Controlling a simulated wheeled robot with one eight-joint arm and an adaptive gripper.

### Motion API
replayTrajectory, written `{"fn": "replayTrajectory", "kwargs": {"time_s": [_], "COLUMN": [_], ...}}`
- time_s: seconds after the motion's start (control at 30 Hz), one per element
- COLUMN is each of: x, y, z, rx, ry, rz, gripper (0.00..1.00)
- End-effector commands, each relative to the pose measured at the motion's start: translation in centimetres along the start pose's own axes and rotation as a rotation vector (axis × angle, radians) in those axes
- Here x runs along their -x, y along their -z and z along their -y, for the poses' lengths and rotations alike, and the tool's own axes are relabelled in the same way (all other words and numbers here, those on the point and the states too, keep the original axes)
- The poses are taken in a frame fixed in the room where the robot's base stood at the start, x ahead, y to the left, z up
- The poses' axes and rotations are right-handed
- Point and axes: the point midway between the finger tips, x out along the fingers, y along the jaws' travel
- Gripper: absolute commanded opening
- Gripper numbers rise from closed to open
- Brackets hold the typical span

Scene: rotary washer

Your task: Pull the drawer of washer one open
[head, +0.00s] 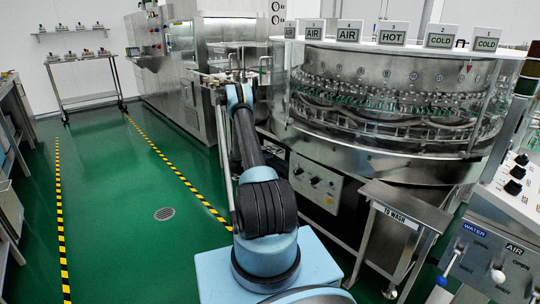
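A large round steel rotary washer (375,140) with a glass-like upper wall stands at the right. It carries AIR, HOT and COLD signs on top and holds many small items in rings inside. A knob panel (315,183) is on its lower front. A long steel machine (190,85) stands to the left of it. No label for washer one is readable, and I cannot tell which part is its drawer. My blue and black arm rises in the middle, in front of the machines.
A steel TO WASH table (408,207) stands at the washer's front right. A control console (495,250) with WATER and AIR labels is at the lower right. A wheeled cart (85,75) is at the back left.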

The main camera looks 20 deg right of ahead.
Motion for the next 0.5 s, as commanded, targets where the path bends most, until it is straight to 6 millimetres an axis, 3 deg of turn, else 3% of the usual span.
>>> {"fn": "replayTrajectory", "kwargs": {"time_s": [0.17,0.47,0.5], "x": [-1.13,-1.26,-1.25], "y": [-0.02,-0.01,-0.02], "z": [0.0,0.0,0.0], "rx": [0.0,0.0,0.0], "ry": [0.0,0.0,0.0], "rz": [0.001,0.0,0.0], "gripper": [0.29,0.29,0.2]}}
